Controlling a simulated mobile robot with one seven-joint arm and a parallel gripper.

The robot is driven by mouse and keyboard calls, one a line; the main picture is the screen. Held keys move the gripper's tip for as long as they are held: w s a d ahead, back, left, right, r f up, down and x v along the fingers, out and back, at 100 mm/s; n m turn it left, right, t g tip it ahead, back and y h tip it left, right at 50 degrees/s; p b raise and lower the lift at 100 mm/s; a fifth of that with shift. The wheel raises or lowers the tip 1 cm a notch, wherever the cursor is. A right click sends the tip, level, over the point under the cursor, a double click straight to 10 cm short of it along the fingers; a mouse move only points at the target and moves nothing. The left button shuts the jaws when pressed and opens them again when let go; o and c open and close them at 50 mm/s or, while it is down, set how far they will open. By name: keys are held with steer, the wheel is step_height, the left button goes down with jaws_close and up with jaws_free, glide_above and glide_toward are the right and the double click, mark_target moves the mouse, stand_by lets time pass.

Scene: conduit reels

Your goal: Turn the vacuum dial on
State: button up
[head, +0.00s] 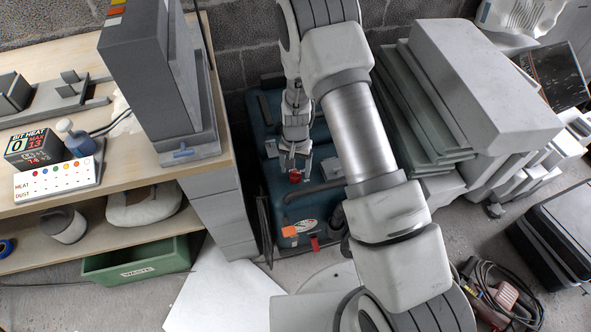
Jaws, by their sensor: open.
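The vacuum (283,205) is a dark blue box-shaped machine on the floor, between the workbench and the grey slabs. A small red knob (295,178), which looks like the dial, shows on its top. My gripper (294,168) points down right above the red knob, its fingers around or just behind it; I cannot tell whether they touch it. The gripper is open. My arm hides the right side of the vacuum, and the dial's setting is too small to read. An orange tag and a red part (315,243) are on the vacuum's front.
A wooden workbench (120,160) stands at left, bearing a tall grey machine (150,75). A green crate (135,262) sits below it. Grey stacked slabs (425,110) and a large grey block (485,85) stand at right. Cables (505,285) and a black case (560,235) lie at lower right.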

step_height(320, 180, up, 16)
steer(key=p, duration=0.4)
steer(key=shift+f, duration=0.25)
step_height(320, 180, up, 11)
steer(key=t, duration=0.1)
glide_above(296, 172)
steer(key=s+d, duration=0.2)
steer(key=s+d+r+n+t+y, duration=0.1)
steer(key=s+r, duration=0.2)
steer(key=r, duration=0.2)
steer(key=s+d+r+n+t, duration=0.1)
steer(key=s+d+r, duration=0.15)
steer(key=r, duration=0.35)
steer(key=s+d+r+n+t+h, duration=0.15)
steer(key=s+r, duration=0.25)
steer(key=s, duration=0.4)
steer(key=s+d+r+t+y, duration=0.1)
steer(key=s+d+r, duration=0.25)
steer(key=s, duration=0.45)
step_height(296, 172, up, 16)
steer(key=p, duration=1.5)
steer(key=shift+a+p, duration=0.3)
steer(key=shift+a, duration=0.15)
